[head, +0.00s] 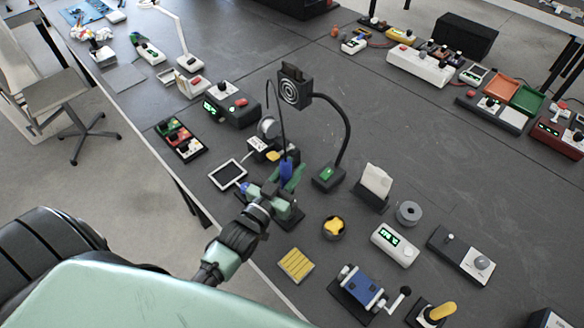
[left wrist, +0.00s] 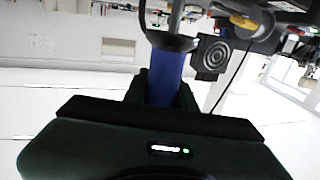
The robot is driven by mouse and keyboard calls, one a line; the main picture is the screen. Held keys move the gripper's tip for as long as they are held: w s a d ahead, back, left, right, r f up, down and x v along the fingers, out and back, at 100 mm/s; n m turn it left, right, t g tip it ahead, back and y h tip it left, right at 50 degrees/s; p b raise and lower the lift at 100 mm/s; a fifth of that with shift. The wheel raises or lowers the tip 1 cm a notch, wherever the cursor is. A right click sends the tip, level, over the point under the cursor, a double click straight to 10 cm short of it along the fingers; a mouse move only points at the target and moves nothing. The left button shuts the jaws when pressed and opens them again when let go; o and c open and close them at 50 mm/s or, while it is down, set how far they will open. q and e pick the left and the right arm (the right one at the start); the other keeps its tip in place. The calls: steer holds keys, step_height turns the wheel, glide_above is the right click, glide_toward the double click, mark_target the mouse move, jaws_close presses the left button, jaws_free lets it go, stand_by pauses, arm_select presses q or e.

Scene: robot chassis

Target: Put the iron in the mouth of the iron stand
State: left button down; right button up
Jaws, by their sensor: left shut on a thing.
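My left gripper (head: 284,182) is shut on the blue handle of the iron (head: 287,170), which stands roughly upright. The handle also shows between the fingers in the left wrist view (left wrist: 165,78), with a dark ring and a grey rod beyond it. I cannot tell whether that ring belongs to the iron. The iron stand (head: 268,129), with a round grey mouth, is just behind and left of the iron in the head view, beside a yellow pad. The iron looks apart from the mouth, but my gripper hides its lower part. My right gripper is not in view.
A black fume fan on a curved neck (head: 331,107) stands close behind and right of the iron. A yellow block (head: 295,265) and a round yellow-black item (head: 334,227) lie nearer.

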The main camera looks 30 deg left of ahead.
arm_select(q)
steer(key=shift+f+b, duration=1.75)
steer(key=shift+f, duration=0.7)
steer(key=c, duration=1.1)
jaws_free()
steer(key=shift+s+f, duration=0.1)
steer(key=s, duration=0.2)
steer(key=s+b, duration=0.1)
steer(key=s, duration=0.4)
steer(key=shift+s+a+b, duration=0.25)
steer(key=shift+s+b, duration=0.05)
steer(key=shift+b, duration=0.1)
